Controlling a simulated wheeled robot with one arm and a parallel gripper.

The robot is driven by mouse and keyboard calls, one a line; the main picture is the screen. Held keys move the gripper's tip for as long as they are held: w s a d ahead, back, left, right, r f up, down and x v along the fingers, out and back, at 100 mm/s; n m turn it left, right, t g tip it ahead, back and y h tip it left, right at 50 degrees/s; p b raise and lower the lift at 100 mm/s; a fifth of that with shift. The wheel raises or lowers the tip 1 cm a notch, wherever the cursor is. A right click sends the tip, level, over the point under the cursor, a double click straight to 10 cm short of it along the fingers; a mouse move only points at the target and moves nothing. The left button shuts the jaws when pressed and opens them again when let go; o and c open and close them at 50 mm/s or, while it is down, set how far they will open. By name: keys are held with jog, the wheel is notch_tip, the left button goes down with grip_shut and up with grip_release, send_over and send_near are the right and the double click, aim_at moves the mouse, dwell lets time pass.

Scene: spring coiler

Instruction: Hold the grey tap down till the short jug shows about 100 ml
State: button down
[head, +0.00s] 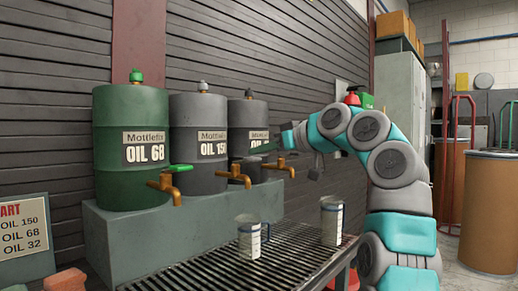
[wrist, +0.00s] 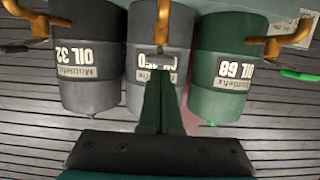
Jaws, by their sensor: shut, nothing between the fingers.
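The middle grey drum, OIL 150 (head: 198,128), carries a brass tap (head: 234,177); its handle is hard to make out against the dark drums. The shorter-looking jug (head: 249,238) stands upright on the slatted rack, roughly below that tap. Its level cannot be read. A taller jug (head: 331,221) stands to its right. My gripper (head: 256,150) is shut and empty, its dark green fingers pointing left in front of the drums, above the tap spouts. In the wrist view the fingers (wrist: 158,68) overlap the OIL 150 label; contact with the tap handle cannot be told.
The green drum OIL 68 (head: 130,150) with its green-handled tap (head: 166,185) is on the left. A darker drum, OIL 32 (head: 247,120), with its tap (head: 279,166) is on the right. The slatted rack (head: 200,274) has free room front left.

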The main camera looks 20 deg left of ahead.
jog(key=f+b, duration=0.1)
jog(key=b, duration=0.2)
jog(key=shift+d+f+t+y+b, duration=0.1)
jog(key=shift+f+t+y+b, duration=0.2)
jog(key=shift+f, duration=0.05)
jog(key=y+b, duration=0.1)
jog(key=b, duration=0.3)
jog(key=f+t+y+b, duration=0.1)
jog(key=b, duration=0.2)
jog(key=shift+s+d+f+b, duration=0.15)
jog(key=shift+d+f+b, duration=0.1)
jog(key=shift+b, duration=0.1)
jog(key=shift+r, duration=0.25)
